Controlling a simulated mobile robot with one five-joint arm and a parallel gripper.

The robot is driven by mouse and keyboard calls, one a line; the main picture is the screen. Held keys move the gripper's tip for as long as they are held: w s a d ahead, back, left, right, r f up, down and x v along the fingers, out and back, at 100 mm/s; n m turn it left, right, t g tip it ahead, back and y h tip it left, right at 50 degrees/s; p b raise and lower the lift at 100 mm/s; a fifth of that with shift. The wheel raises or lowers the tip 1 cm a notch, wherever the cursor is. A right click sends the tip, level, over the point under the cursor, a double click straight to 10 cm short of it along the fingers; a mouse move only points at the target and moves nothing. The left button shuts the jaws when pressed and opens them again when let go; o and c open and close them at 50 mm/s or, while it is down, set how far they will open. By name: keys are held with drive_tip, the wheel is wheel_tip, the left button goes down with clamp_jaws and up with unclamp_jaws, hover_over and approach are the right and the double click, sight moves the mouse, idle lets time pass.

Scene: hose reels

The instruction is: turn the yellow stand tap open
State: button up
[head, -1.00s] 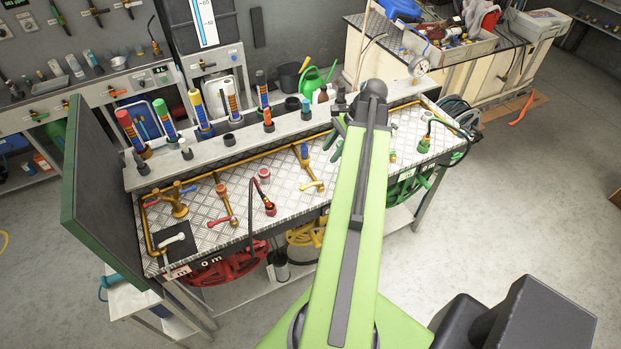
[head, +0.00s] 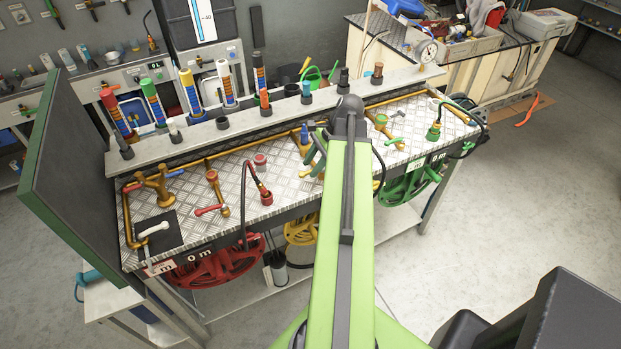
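The yellow stand tap (head: 305,148) stands on the metal-topped bench, above the yellow hose reel (head: 301,231). It has a brass body with a blue part at its top. Its yellow lever (head: 306,173) points to the right at the bottom and is partly hidden behind my arm. My gripper (head: 316,150) is at the left side of my arm's end, close to the tap's right side. Whether it touches the tap or lever cannot be told. My arm hides much of the gripper, and its opening is not clear.
A red-levered tap (head: 213,190) and a red hose fitting (head: 266,196) are to the left. A green-handled tap (head: 382,124) and a green hose fitting (head: 433,133) are to the right. A raised shelf (head: 200,136) with several coloured cylinders runs behind. Open floor is at right.

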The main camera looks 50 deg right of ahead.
drive_tip(key=shift+w+a+f, duration=0.2)
drive_tip(key=shift+w+f, duration=0.05)
drive_tip(key=shift+f, duration=0.4)
drive_tip(key=shift+r, duration=0.1)
clamp_jaws()
idle(0.9)
